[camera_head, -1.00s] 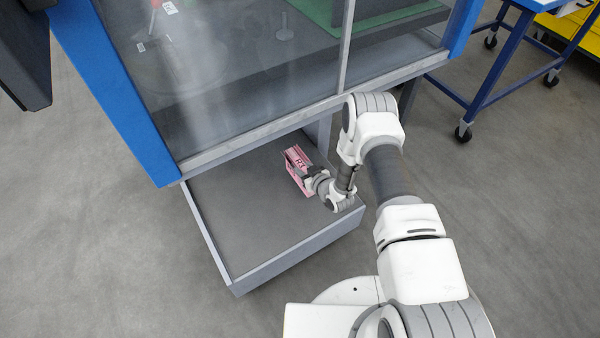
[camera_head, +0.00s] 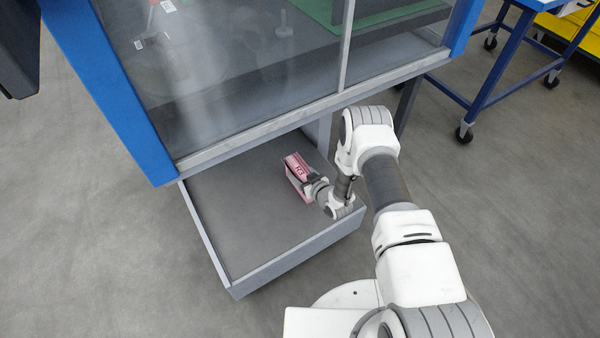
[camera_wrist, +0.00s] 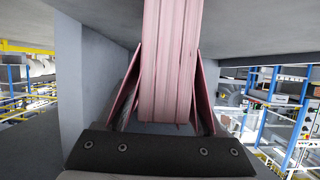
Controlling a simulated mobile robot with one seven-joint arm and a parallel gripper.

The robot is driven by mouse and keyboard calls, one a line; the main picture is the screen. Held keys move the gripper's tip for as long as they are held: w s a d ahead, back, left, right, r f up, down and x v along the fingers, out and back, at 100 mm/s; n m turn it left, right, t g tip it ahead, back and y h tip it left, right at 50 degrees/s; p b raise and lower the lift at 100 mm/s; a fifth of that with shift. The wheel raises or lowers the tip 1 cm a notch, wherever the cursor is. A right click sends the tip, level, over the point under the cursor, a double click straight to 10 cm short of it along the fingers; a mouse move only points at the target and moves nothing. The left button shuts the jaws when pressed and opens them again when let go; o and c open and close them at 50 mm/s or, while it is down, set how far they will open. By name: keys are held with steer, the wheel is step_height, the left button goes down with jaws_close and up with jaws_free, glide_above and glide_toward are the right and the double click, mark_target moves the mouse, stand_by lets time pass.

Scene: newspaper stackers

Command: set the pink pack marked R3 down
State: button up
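The pink pack marked R3 (camera_head: 297,169) is in the grey open tray (camera_head: 222,240) under the glazed machine, towards the tray's back right. My gripper (camera_head: 309,181) is at the pack's near right side, with its fingers on the pack. In the wrist view the pack (camera_wrist: 170,65) fills the upper middle, between the two fingers, and seems gripped. Its lower end shows near the gripper body. Whether the pack touches the tray floor cannot be told.
The tray has low rims and much bare floor to the left and front. The glazed machine with blue posts (camera_head: 112,95) overhangs the tray's back. A blue wheeled table (camera_head: 487,75) stands at the right.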

steer(key=shift+r, duration=0.35)
steer(key=p+v, duration=0.5)
steer(key=v, duration=0.7)
steer(key=shift+f, duration=0.1)
